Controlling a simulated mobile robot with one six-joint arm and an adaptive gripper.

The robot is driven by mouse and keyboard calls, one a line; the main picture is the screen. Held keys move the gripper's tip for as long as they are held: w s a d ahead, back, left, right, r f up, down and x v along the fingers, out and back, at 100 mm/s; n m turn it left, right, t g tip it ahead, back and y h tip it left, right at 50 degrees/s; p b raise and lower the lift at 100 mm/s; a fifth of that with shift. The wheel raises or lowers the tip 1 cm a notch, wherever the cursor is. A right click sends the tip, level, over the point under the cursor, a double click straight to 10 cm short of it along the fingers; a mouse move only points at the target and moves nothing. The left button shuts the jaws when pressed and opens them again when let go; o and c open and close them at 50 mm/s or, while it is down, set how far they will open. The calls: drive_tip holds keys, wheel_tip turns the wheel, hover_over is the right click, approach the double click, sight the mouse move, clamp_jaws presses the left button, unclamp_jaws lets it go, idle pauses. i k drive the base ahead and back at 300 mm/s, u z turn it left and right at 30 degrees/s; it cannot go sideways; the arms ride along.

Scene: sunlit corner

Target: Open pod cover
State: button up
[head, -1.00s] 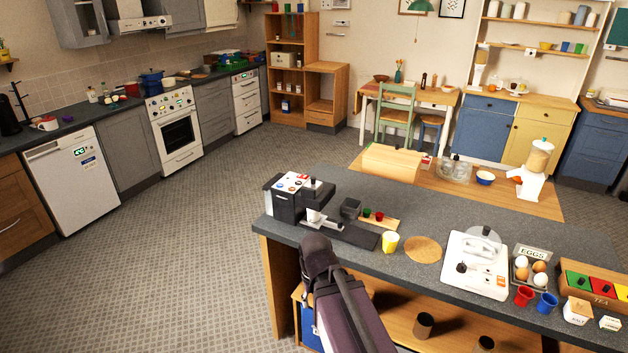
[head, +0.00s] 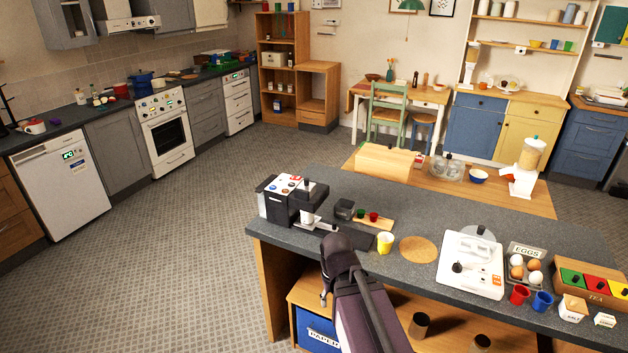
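A black and white coffee machine (head: 278,199) stands at the left end of the grey counter. Its top carries several small coloured round marks. At its right side is a black head with a small upright black part (head: 308,190); this may be the pod cover, but I cannot tell for sure or see whether it is shut. A pale cup seems to stand under the head, too small to be clear. My dark arm rises from the bottom of the picture to just in front of the counter edge, below and right of the machine. My gripper's fingers do not show.
Right of the machine are a small dark box (head: 344,209), a wooden board (head: 373,222) with small red and green items, a yellow cup (head: 385,243) and a round cork mat (head: 418,249). A white appliance (head: 470,264) stands further right. Open floor (head: 190,270) lies left.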

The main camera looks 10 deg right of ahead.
sight(311, 187)
drive_tip(key=u, duration=0.05)
drive_tip(key=i, duration=1)
drive_tip(key=z, duration=0.1)
